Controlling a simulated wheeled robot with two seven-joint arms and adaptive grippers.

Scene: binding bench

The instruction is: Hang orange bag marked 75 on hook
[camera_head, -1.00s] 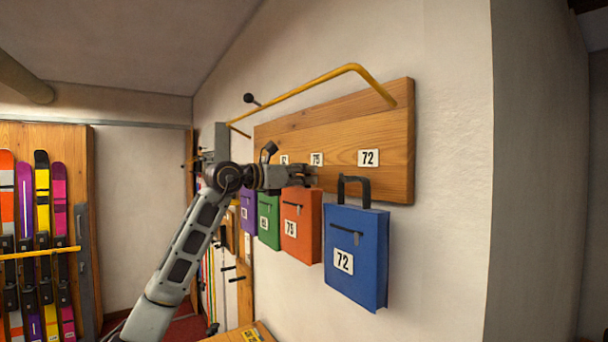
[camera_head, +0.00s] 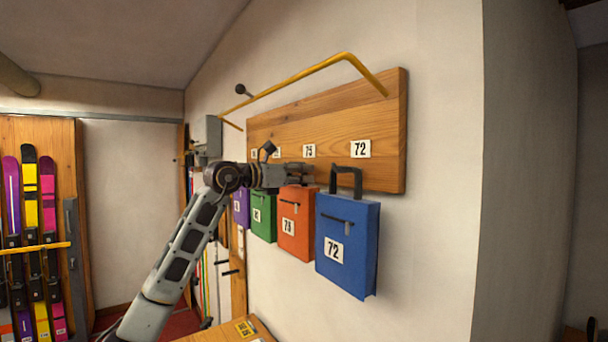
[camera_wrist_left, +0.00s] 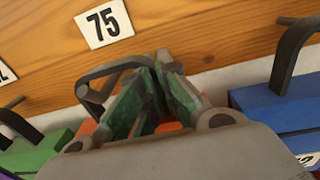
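The orange bag (camera_head: 297,225) is upright against the wall, below the number 75 label (camera_head: 309,150), between the green and blue bags. Its number plate is blurred in the head view. My left gripper (camera_head: 301,173) is at the top of this bag. In the left wrist view its fingers (camera_wrist_left: 155,85) are closed together on the dark handle (camera_wrist_left: 92,92), whose left part shows as a loop. A little orange (camera_wrist_left: 88,127) shows below the handle. The hook at the 75 place is hidden behind the fingers, so I cannot tell whether the handle is on it. My right gripper is out of view.
The blue bag (camera_head: 347,245) marked 72 hangs close on the right, the green bag (camera_head: 263,214) and purple bag (camera_head: 241,208) on the left. The wooden board (camera_head: 385,130) is behind, with a yellow rail (camera_head: 300,73) above. Free wall lies right of the blue bag.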

